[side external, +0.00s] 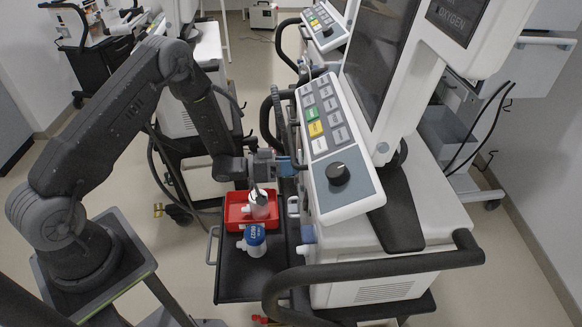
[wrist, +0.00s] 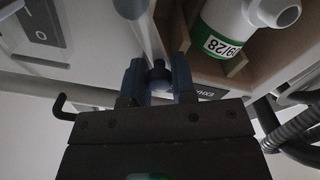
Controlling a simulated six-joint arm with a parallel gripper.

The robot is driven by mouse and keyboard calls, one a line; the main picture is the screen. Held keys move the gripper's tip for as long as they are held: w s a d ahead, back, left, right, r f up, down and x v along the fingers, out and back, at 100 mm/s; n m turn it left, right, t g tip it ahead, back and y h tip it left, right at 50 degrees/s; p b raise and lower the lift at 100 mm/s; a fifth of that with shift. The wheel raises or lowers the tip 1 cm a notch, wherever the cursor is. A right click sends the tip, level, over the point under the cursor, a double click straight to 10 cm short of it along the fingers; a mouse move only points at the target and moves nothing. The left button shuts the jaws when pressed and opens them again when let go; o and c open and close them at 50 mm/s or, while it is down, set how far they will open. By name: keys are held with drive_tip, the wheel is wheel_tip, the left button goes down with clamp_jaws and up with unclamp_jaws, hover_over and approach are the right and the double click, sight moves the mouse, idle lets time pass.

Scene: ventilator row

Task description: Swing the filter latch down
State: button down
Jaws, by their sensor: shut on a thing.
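My gripper (wrist: 159,82) has its two blue fingers on either side of a dark round knob, shut on it. The knob looks like the end of the filter latch (wrist: 158,70), whose grey bar seems to run up the picture from it. A white filter (wrist: 232,25) with a green-edged date label sits in a tan-walled bay to the right of the latch in the wrist view. In the side external view my gripper (side external: 290,167) reaches the ventilator's side, left of the control panel; the latch is hidden there.
A red tray (side external: 234,222) with a white-bodied part (side external: 258,208) sits below my gripper on a black shelf (side external: 235,287). A blue-and-white filter (side external: 254,240) lies at its front. The ventilator's control panel (side external: 335,150) overhangs close by. Corrugated hose (wrist: 290,140) shows at lower right in the wrist view.

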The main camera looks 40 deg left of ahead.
drive_tip(key=shift+w+a+f+n, duration=0.3)
drive_tip(key=shift+f+n, duration=0.4)
drive_tip(key=shift+n, duration=0.75)
drive_tip(key=shift+w+a+f+n, duration=0.15)
drive_tip(key=shift+a+f+n, duration=0.2)
drive_tip(key=shift+f+n, duration=0.8)
drive_tip(key=shift+w+a+f+n, duration=0.25)
drive_tip(key=shift+a+f+n, duration=0.1)
drive_tip(key=shift+n, duration=1.45)
drive_tip(key=shift+d, duration=0.1)
drive_tip(key=c, duration=1.3)
unclamp_jaws()
drive_tip(key=o, duration=0.4)
drive_tip(key=shift+c, duration=0.2)
drive_tip(key=shift+r, duration=0.1)
